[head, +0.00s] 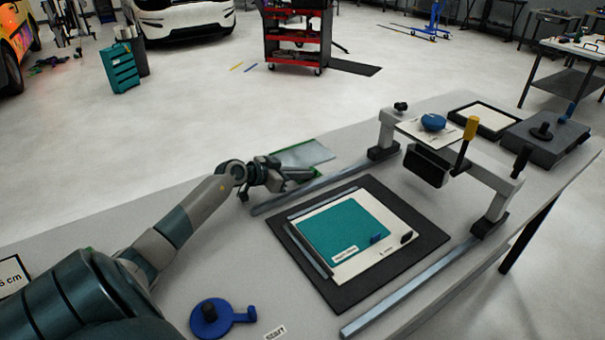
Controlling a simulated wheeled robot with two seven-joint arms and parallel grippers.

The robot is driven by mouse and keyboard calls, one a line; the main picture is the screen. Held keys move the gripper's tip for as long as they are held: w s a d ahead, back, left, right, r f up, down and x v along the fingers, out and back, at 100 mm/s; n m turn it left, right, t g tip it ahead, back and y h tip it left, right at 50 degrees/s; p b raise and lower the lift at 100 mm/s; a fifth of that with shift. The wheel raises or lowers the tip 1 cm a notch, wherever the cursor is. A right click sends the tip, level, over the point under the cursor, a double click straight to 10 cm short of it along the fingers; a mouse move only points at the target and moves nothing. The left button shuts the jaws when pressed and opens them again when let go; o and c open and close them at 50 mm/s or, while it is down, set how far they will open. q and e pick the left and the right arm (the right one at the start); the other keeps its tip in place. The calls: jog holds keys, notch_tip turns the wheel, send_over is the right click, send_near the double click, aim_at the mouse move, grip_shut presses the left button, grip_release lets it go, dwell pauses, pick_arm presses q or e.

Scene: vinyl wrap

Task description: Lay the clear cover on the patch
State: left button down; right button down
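The teal patch (345,228) lies on a pale backing sheet on a black mat (420,255) at the middle of the table. A see-through pane with green edges, which looks like the clear cover (303,154), lies near the far table edge, behind the patch. My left gripper (296,178) is at the pane's near edge, low over the table. It overlaps the pane's near side in the picture; I cannot tell whether its fingers are closed on it. My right gripper is not in view.
A gantry (455,172) with a dark roller block and yellow handle spans two metal rails right of the patch. A blue round tool (210,318) lies at the front left. A dark frame (484,118) and grey box (546,138) stand at the back right.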

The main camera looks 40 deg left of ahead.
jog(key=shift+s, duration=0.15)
pick_arm(q)
jog(key=c, duration=2.3)
grip_release()
jog(key=shift+f, duration=0.1)
jog(key=o, duration=0.3)
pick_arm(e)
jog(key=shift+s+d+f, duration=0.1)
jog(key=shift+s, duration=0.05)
